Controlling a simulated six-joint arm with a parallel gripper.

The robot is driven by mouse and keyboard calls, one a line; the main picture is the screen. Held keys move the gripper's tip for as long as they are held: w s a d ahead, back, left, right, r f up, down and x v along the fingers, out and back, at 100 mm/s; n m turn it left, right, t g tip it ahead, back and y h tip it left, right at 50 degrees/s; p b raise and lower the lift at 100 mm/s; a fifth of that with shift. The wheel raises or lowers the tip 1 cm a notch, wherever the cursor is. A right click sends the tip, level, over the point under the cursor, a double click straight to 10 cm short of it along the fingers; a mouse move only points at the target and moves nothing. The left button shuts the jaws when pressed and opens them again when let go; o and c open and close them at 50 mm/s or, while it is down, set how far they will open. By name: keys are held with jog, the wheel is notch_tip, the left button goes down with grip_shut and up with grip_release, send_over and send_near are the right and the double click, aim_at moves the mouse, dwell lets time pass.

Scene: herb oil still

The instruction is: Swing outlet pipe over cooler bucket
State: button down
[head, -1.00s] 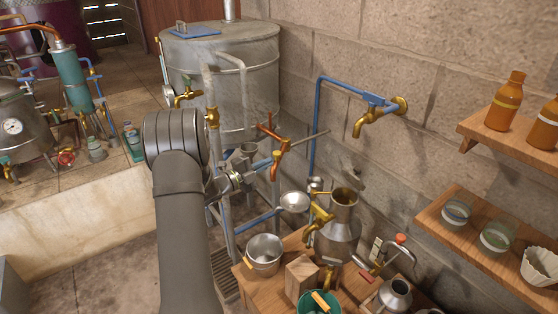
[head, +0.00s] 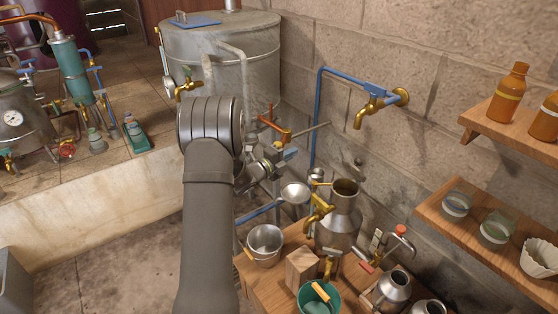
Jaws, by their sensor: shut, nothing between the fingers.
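The copper outlet pipe (head: 274,128) is at mid-picture in front of the large grey metal tank, with its upper stretch in view. Its lower part is hidden or too small to make out. My gripper (head: 287,155) is shut and empty, close below the pipe at the end of my dark arm. I cannot tell whether it touches the pipe. A small steel bucket (head: 264,243) with a light handle stands on the wooden table's left end, below my gripper in the picture. I cannot tell whether this is the cooler bucket.
The grey tank (head: 232,72) stands behind my arm. A blue pipe with a brass tap (head: 366,112) runs along the block wall. A metal can (head: 341,218), wooden block (head: 302,265) and green bowl (head: 319,296) crowd the table (head: 252,278). Shelves are at right.

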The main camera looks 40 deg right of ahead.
jog(key=w+a, duration=0.2)
jog(key=w, duration=0.1)
jog(key=shift+w, duration=0.3)
